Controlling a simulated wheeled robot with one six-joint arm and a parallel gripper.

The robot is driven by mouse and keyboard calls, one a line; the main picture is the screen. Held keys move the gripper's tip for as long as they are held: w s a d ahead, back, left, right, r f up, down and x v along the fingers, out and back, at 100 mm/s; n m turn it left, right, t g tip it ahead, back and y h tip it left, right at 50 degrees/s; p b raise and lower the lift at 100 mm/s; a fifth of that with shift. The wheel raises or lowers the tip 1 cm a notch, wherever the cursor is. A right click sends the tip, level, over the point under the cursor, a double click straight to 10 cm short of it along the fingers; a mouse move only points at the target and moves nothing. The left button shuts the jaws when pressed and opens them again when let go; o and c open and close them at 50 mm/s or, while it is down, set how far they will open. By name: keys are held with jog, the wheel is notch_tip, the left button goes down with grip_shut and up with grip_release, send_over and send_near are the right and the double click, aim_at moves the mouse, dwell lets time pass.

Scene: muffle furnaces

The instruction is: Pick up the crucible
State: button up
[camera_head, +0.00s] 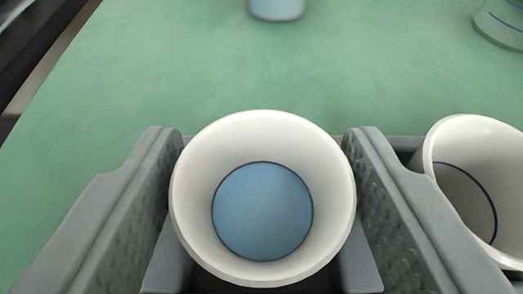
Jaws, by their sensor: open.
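A white crucible (190,210) with a round blue bottom inside stands upright in the middle of the view, seen from above. My gripper (262,150) is open, with one grey textured finger on each side of the crucible. The fingers are close to its wall. I cannot tell whether they touch it. The crucible's lower outside is hidden below its rim.
A second white crucible (468,135) with a dark blue line inside stands at the right, just beyond the right finger. Parts of two more vessels show at the top, one in the middle (276,8) and one at the right (503,22). The green surface (130,90) is clear ahead and left.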

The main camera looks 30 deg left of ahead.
aim_at(261, 221)
jog(key=shift+w+a+f, duration=0.1)
jog(key=shift+w+a, duration=0.05)
jog(key=shift+w, duration=0.05)
jog(key=c, duration=0.8)
jog(key=shift+o, duration=0.2)
notch_tip(261, 221, up, 10)
dwell(0.4)
